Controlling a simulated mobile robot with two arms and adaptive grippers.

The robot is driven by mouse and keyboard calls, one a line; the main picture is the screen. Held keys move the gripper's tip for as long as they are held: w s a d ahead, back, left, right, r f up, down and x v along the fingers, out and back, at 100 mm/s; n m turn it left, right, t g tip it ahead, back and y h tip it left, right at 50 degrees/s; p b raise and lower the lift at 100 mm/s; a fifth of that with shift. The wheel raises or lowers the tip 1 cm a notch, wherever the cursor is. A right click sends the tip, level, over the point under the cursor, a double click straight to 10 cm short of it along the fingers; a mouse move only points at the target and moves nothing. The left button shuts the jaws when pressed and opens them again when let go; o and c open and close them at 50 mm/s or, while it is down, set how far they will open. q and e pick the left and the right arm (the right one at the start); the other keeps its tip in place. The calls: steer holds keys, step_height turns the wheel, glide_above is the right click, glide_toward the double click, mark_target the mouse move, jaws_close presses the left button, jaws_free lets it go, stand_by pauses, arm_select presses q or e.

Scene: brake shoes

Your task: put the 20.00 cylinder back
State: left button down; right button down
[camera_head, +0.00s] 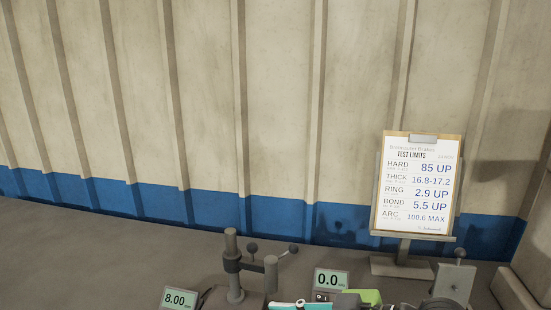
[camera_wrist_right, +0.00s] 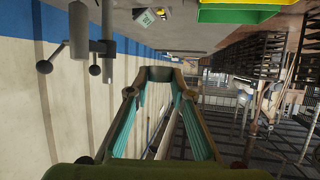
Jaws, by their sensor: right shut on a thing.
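My right gripper (camera_wrist_right: 159,84) fills the middle of the right wrist view, its teal-lined fingers converging at the tips. A short dark thing (camera_wrist_right: 160,73) shows at the fingertips, and the gripper is shut on it. Its shape is hard to make out, and no 20.00 marking can be read. In the head view, only a bit of teal and white (camera_head: 287,304) shows at the bottom edge; I cannot tell whether it is a gripper. My left gripper is not seen. No rack or seat for a cylinder can be made out.
A grey post fixture with ball-ended handles (camera_head: 235,265) stands between displays reading 8.00 (camera_head: 179,299) and 0.0 (camera_head: 330,280). A test-limits clipboard (camera_head: 418,185) stands at right. A green bin (camera_wrist_right: 235,15) and dark racks (camera_wrist_right: 240,60) show in the wrist view. The bench behind the fixture is clear.

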steer(key=s+d+f+m+t, duration=0.1)
steer(key=s+d+f, duration=0.1)
steer(key=d, duration=0.7)
steer(key=s+d+f+m+t+h, duration=0.1)
steer(key=s+d+f, duration=0.1)
steer(key=d, duration=0.7)
steer(key=shift+s+d+f, duration=0.15)
steer(key=shift+d+f, duration=0.1)
steer(key=shift+f, duration=0.4)
steer(key=shift+r, duration=0.1)
steer(key=shift+a, duration=0.1)
steer(key=w+a+r+n+g+y, duration=0.1)
steer(key=a+r+n+g, duration=0.2)
steer(key=a, duration=2.4)
steer(key=shift+w+a+r+y, duration=0.15)
steer(key=shift+a+y, duration=0.05)
steer(key=shift+y, duration=0.1)
steer(key=shift+w, duration=0.1)
